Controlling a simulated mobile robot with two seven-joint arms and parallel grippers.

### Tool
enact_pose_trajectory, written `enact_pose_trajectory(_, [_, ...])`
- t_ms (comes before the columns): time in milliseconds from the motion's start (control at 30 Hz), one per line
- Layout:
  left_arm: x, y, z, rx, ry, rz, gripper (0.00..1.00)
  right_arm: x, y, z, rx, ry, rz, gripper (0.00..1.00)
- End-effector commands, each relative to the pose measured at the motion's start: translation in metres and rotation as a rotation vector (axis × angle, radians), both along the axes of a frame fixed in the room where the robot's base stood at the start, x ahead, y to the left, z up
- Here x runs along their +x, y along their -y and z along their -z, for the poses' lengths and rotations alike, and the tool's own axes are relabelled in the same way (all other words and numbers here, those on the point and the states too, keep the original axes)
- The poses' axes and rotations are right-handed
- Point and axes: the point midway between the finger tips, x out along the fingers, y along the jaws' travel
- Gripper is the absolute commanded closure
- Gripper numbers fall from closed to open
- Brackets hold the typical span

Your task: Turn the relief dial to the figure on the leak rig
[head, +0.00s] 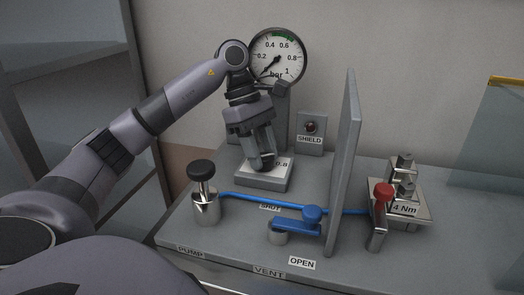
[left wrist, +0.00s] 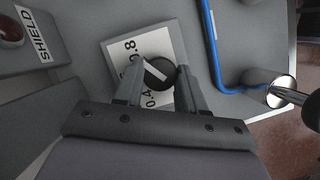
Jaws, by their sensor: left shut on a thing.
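The relief dial is a black round knob (left wrist: 160,74) with a white line, on a white scale plate (left wrist: 160,42) where 0.8 and 0.4 can be read. The white line runs slantwise; I cannot tell which figure it marks. My left gripper (head: 263,164) points down and is shut on the dial, one finger on each side in the left wrist view (left wrist: 158,82). In the head view the fingers hide most of the dial. The gauge (head: 277,57) behind has a green band at its top, and its needle points to the lower left. My right gripper is not in view.
On the leak rig (head: 225,250) stand a black-topped pump (head: 203,180), a blue vent lever (head: 297,225) by the OPEN label, and a grey upright panel (head: 345,160). Right of it are a red-knobbed clamp (head: 380,210) and a 4 Nm block. A SHIELD lamp (head: 310,127) is behind.

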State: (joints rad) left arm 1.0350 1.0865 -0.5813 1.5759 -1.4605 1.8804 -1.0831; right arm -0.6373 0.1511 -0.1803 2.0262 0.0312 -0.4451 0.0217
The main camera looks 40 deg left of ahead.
Motion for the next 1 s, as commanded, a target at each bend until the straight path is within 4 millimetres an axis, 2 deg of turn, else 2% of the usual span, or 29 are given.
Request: enact_pose_trajectory(1000, [-0.005, 0.0028, -0.0013, 0.003, 0.006, -0.934, 0.91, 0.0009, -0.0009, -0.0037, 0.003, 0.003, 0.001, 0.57])
